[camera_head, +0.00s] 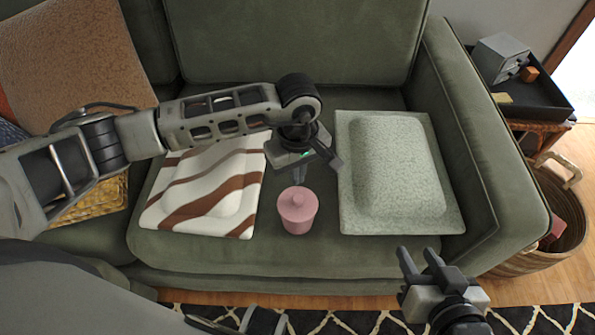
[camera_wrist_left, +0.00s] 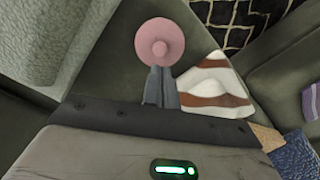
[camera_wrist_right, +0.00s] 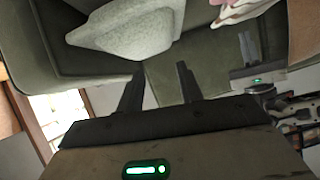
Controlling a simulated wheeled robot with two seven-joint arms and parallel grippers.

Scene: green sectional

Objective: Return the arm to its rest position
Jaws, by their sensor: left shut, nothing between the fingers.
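My left arm reaches in from the left over the green sofa seat. My left gripper (camera_head: 300,180) is shut and empty, just behind and above a pink lidded jar (camera_head: 297,212). In the left wrist view the jar (camera_wrist_left: 160,42) shows just beyond the shut fingertips (camera_wrist_left: 161,72); I cannot tell whether they touch it. The jar stands upright on the seat between two cushions. My right gripper (camera_head: 418,262) is open and empty in front of the sofa; its spread fingers (camera_wrist_right: 158,75) also show in the right wrist view.
A striped cushion (camera_head: 208,190) lies left of the jar and a pale green cushion (camera_head: 395,175) right of it. The sofa arm (camera_head: 490,150) rises at the right. Beyond it are a black tray (camera_head: 540,97) on a side table and a wicker basket (camera_head: 570,215).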

